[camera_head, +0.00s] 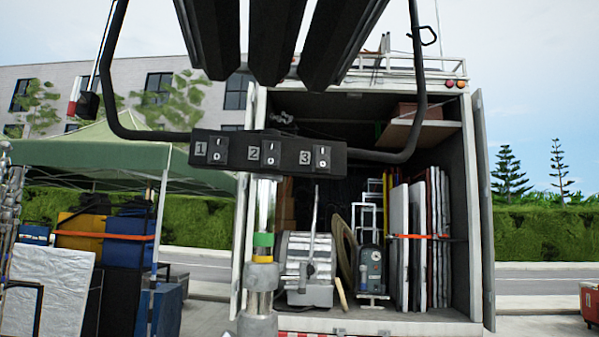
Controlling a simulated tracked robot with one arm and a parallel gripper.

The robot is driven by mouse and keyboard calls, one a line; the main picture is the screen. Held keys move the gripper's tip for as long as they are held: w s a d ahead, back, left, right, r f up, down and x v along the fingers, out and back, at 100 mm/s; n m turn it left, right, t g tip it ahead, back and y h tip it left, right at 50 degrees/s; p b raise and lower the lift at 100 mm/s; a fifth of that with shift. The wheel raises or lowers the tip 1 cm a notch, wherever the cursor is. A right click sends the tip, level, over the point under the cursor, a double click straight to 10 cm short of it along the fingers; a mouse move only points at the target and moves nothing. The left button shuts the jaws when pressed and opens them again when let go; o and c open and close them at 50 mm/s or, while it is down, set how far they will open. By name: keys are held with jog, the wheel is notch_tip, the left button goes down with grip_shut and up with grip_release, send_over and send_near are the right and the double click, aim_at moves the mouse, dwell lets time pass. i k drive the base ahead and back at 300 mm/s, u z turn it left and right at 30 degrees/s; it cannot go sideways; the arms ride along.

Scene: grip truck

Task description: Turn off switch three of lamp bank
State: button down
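The lamp bank's dark switch box (268,152) hangs level in the upper middle of the view, on a black curved yoke (415,100). It carries three rocker switches, numbered 1, 2 and 3, each marked I above 0. Switch three (321,157) is the right-hand one, beside its label 3. Switch one (221,152) and switch two (271,154) sit to its left. I cannot tell which way any rocker is tipped. Long dark lamp housings (275,35) run out of the top edge above the box. My gripper does not show, and nothing visible touches the switches.
A metal stand pole (262,275) with green and yellow bands rises below the box. Behind is an open truck (483,200) loaded with panels and gear. A green canopy (110,148) with cases stands at left. A red case (589,303) is at the right edge.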

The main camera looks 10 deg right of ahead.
aim_at(322, 153)
jog(key=u, duration=0.05)
jog(key=i, duration=1)
jog(key=z, duration=0.05)
